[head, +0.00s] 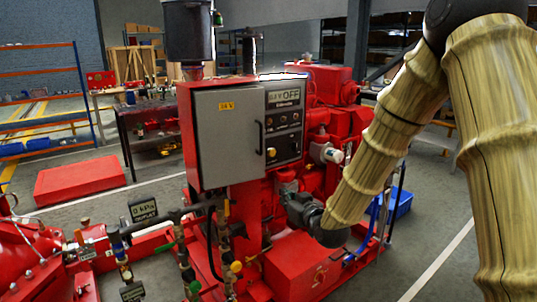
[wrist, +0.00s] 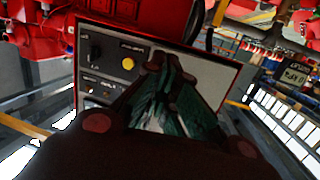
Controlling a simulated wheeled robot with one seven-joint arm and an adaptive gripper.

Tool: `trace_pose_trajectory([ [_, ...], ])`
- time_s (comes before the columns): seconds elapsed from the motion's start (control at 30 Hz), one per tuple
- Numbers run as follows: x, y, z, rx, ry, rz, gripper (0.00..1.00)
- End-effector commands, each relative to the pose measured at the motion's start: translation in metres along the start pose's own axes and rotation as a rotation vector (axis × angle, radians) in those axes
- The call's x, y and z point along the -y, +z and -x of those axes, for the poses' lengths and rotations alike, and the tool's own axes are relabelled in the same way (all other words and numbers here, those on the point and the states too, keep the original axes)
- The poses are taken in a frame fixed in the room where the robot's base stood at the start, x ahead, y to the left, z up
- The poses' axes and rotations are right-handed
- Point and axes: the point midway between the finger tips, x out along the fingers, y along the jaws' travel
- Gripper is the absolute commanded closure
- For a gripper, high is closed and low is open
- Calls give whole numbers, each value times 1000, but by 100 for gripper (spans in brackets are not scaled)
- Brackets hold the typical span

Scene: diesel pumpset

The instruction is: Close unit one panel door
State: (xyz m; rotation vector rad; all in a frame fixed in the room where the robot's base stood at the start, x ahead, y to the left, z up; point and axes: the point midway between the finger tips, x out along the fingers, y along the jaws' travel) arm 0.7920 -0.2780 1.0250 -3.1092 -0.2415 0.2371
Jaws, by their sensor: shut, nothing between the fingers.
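The panel door (head: 228,125) is a grey plate with a yellow 24 V label and a black upright handle (head: 259,138) on its right side. It sits on a red cabinet, and the control panel (head: 286,122) shows to its right. The door seems to stand forward of that panel, but its exact angle is unclear. My gripper (head: 287,190) is below and right of the door, apart from its handle. In the wrist view my gripper's fingers (wrist: 172,68) are together and empty, in front of the control panel (wrist: 105,70) and a grey surface (wrist: 212,72).
Red engine parts (head: 325,95) stand right of the cabinet. Pipes and valves (head: 185,250) with an outlet gauge (head: 143,208) are at lower left. A red block (head: 80,180) lies on the floor at left. A blue crate (head: 400,203) sits behind my arm. Open floor shows at lower right.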

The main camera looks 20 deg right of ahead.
Motion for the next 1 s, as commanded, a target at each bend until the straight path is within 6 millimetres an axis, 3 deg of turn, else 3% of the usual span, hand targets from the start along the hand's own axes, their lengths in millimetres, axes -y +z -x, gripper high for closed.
trace_pose_trajectory([
  [0.03, -4, -26, -1, -44, -1, 6, 100],
  [0.1, -6, -51, -1, -90, -5, 14, 100],
  [0.23, -10, -77, -1, -139, -6, 23, 100],
  [0.47, -11, -87, -14, -152, -8, 27, 100],
  [1.0, -9, -100, -101, -151, -9, 26, 100],
])
